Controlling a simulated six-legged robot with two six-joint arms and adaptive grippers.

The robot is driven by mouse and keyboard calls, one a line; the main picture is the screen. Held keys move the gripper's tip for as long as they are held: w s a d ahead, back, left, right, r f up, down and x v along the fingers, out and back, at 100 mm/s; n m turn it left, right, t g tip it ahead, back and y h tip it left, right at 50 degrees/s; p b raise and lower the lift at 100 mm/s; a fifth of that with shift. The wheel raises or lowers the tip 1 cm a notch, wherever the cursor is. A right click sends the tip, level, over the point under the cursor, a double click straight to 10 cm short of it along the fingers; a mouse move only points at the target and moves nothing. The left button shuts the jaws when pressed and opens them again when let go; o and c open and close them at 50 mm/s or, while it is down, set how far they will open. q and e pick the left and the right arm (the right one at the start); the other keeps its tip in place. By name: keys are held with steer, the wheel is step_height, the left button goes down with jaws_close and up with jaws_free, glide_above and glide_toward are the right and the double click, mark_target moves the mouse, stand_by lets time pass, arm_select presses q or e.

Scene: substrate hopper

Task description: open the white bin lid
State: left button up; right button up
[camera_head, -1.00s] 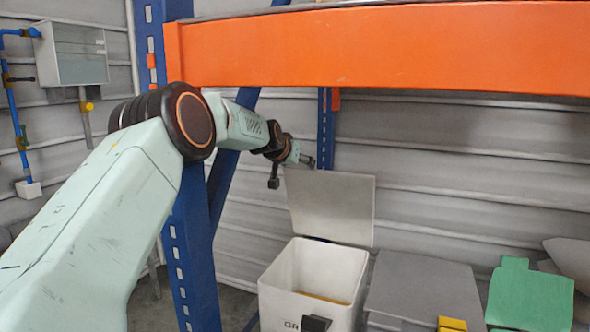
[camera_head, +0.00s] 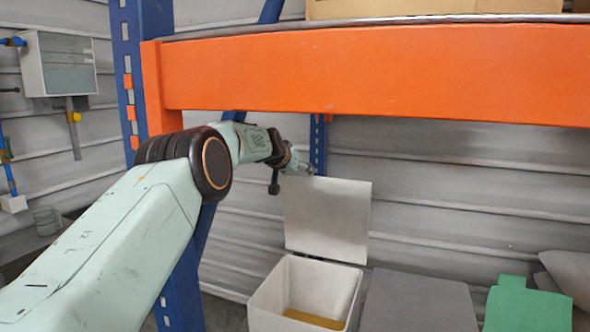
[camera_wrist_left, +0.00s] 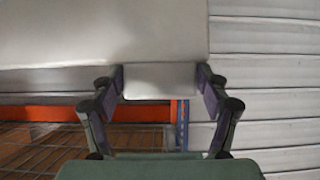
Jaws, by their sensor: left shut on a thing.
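The white bin (camera_head: 272,308) stands low in the middle of the head view, its top open and something yellowish-brown inside. Its lid (camera_head: 328,222) stands up at the bin's back edge, roughly upright. My left gripper (camera_head: 306,170) is at the lid's upper left corner. In the left wrist view, my left gripper (camera_wrist_left: 160,80) is shut on a pale tab at the edge of the lid (camera_wrist_left: 100,35). The bin's front and lower part are cut off by the frame. My right gripper is not in view.
An orange shelf beam (camera_head: 380,72) crosses above my left arm. A blue upright (camera_head: 182,265) stands beside and behind the arm. A grey lid (camera_head: 418,300) and a green one (camera_head: 525,308) are to the right of the bin. A corrugated wall is behind.

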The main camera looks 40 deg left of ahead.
arm_select(q)
steer(key=shift+s+r, duration=0.15)
steer(key=shift+r, duration=0.1)
steer(key=o, duration=1.7)
steer(key=shift+f, duration=0.2)
